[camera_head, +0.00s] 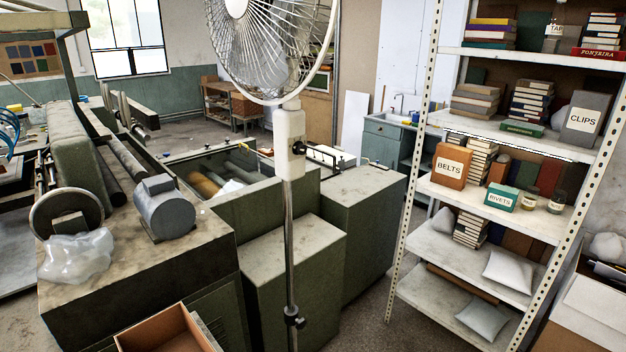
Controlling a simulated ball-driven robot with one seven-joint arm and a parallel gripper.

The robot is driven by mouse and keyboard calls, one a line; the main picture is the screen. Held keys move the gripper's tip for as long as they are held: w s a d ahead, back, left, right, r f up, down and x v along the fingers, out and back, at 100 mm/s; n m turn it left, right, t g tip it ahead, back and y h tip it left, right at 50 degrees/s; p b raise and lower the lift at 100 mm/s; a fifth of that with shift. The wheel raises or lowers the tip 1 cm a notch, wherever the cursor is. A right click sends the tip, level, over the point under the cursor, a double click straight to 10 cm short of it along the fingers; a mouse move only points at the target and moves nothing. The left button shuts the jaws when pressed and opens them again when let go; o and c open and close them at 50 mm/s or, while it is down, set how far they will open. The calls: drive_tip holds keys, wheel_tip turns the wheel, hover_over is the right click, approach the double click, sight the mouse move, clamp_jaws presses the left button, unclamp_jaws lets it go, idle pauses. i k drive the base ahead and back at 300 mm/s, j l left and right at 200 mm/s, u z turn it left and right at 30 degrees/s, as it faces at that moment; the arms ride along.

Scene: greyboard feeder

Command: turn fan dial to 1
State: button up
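A white standing fan (290,125) is in the middle of the view, on a thin metal pole. Its wire cage (268,45) is at the top and is cut off by the upper edge. A small dark dial (299,148) sticks out from the right side of the white housing below the cage. The dial's markings are too small to read, so I cannot tell its setting. My gripper does not show in this view.
A metal shelf rack (500,128) with books and labelled boxes stands on the right. Green machine cabinets (290,250) stand close around the pole. A grey motor (165,208) sits on the left bench. An open brown box (165,335) is at the bottom. Some floor shows between cabinets and rack.

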sight(299, 147)
drive_tip(key=i+l, duration=0.1)
drive_tip(key=l, duration=0.45)
drive_tip(key=i+l, duration=0.15)
drive_tip(key=l, duration=0.35)
drive_tip(key=i+l+u, duration=0.1)
drive_tip(key=l, duration=0.45)
drive_tip(key=i+l, duration=0.1)
drive_tip(key=l, duration=0.45)
drive_tip(key=i+l+u, duration=0.1)
drive_tip(key=i+l, duration=0.15)
drive_tip(key=i, duration=0.25)
drive_tip(key=i+l, duration=0.25)
drive_tip(key=i, duration=0.25)
drive_tip(key=i+j+u, duration=0.1)
drive_tip(key=i+j, duration=0.2)
drive_tip(key=i, duration=0.15)
